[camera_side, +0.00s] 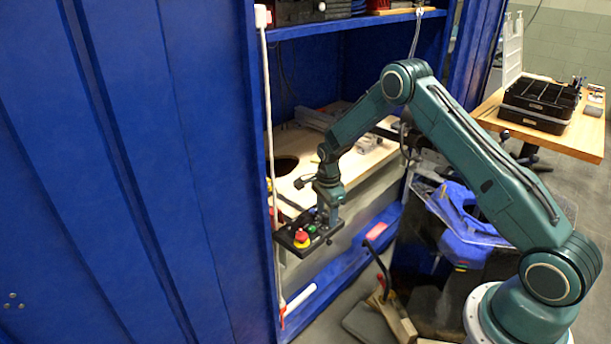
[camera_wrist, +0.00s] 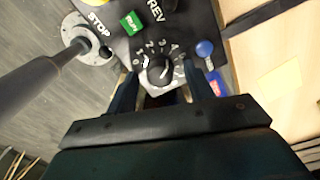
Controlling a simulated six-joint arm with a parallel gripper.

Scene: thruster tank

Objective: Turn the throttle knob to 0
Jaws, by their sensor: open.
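My gripper (camera_wrist: 157,90) is open, with one dark finger on each side of the knob's near part. I cannot tell whether the fingers touch it. In the side view my gripper (camera_side: 328,215) points down over the black control panel (camera_side: 290,240), and the knob is hidden there.
A red stop button (camera_side: 301,237) stands on the panel. A blue cabinet wall (camera_side: 130,170) is at the left.

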